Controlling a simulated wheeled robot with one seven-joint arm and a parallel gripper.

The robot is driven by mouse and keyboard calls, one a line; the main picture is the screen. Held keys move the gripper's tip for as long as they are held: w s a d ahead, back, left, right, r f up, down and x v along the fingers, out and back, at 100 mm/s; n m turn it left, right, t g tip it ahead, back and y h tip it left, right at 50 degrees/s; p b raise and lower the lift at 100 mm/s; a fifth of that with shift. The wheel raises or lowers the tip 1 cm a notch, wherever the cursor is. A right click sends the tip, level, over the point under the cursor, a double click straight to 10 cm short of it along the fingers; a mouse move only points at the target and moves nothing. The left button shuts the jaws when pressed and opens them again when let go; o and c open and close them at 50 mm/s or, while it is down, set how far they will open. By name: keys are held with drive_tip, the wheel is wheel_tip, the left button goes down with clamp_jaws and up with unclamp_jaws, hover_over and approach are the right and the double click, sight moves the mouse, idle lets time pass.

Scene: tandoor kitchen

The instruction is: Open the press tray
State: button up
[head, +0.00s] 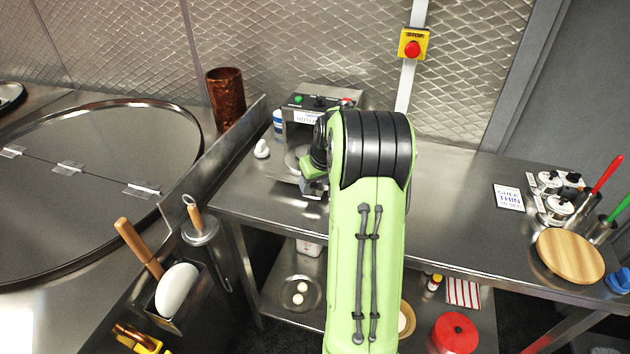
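The press (300,102) is a steel machine on the counter against the back wall, with a green button, a black knob and a red button on top and a white label on its front. My green and black arm reaches up from the bottom and covers its right side. The press's lower part (290,163) shows to the left of my arm, with a pale round surface inside. How far the tray is out cannot be told. My wrist is in front of the press; my gripper's fingers are hidden or too small to make out, as is any contact.
A white knob-like object (261,149) and a blue-and-white container (279,122) stand left of the press. A raised metal edge (225,150) separates the round tandoor lid (95,180) from the counter. The counter (445,205) right of my arm is clear up to a sign (508,197).

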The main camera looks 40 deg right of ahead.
drive_tip(key=p+v, duration=0.3)
drive_tip(key=v, duration=1.2)
drive_tip(key=shift+r, duration=0.35)
drive_tip(key=s+a+r+n, duration=0.1)
drive_tip(key=a+r, duration=0.1)
drive_tip(key=a, duration=0.6)
drive_tip(key=s+a+r+n, duration=0.1)
drive_tip(key=a+r, duration=0.1)
drive_tip(key=a, duration=0.7)
drive_tip(key=s+a+f+n+t+y, duration=0.1)
drive_tip(key=s+a+f, duration=0.3)
drive_tip(key=s+a, duration=0.8)
drive_tip(key=shift+s+n, duration=0.3)
drive_tip(key=shift+s, duration=0.8)
